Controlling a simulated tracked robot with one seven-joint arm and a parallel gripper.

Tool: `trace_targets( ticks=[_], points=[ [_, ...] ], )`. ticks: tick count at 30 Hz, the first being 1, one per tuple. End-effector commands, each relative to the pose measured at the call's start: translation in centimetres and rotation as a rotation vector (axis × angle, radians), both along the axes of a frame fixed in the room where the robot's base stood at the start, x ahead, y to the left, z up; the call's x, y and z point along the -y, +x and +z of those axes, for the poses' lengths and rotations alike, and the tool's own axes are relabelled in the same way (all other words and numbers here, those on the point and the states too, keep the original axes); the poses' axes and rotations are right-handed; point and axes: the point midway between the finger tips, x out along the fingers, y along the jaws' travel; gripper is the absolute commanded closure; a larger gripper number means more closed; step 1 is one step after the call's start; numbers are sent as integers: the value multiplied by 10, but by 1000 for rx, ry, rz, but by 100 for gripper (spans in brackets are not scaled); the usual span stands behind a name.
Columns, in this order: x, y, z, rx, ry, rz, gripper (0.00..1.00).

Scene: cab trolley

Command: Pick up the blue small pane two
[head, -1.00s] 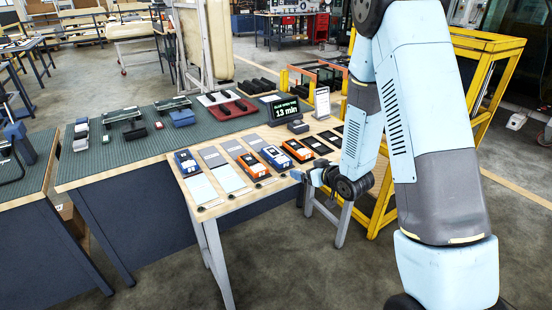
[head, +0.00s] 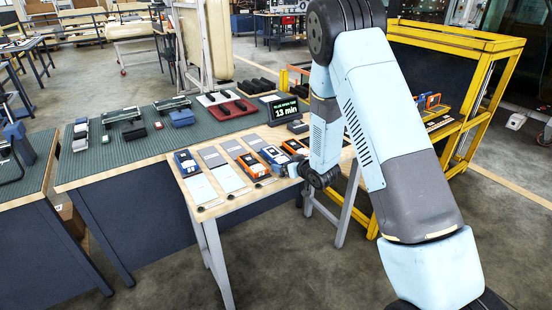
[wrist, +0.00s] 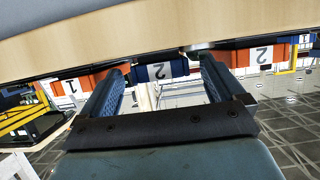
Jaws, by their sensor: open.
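The blue small pane two (wrist: 160,71) shows in the wrist view as a blue block with a white "2" label. It appears between my gripper's fingers, beyond their tips, and is partly cut off by the pale wooden edge. In the head view a blue block with white labels (head: 272,156) lies on the wooden table, just left of my gripper (head: 290,170), and appears to be the same one. My gripper (wrist: 163,82) is open and empty, at the table's front edge. I cannot tell how far its fingertips are from the pane.
An orange block marked "1" (wrist: 72,85) and an orange block marked "2" (wrist: 258,57) flank the pane. Another blue block (head: 186,161) lies at the table's left, with grey plates between. A yellow frame (head: 490,60) stands on the right. Open floor lies in front.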

Motion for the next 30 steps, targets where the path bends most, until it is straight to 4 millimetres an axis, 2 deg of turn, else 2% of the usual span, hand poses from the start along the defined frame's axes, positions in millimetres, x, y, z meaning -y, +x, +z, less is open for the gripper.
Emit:
trace_targets(
  ticks=[9,30],
  points=[
    [-3,4,-2,0,1,0,4],
    [-3,4,-2,1,1,-1,71]
  ],
)
